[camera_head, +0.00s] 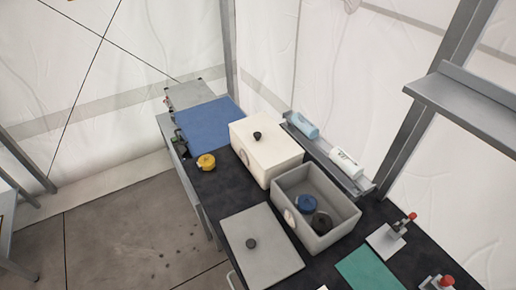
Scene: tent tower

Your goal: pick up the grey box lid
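The grey box lid (271,257) lies flat on the dark tabletop (232,192), with a dark round knob (251,243) near its middle. The open grey box (331,233) stands just to its right and behind it. Inside the box are a blue round object (306,203) and a dark round object (322,222). Neither of my grippers shows in the head view.
A white box with its lid on (271,150) stands behind the grey box. A yellow round object (206,161) sits at the left edge. A grey rack (322,157) holds bottles. A green mat (369,270) and red-knobbed clamps (391,238) lie to the right.

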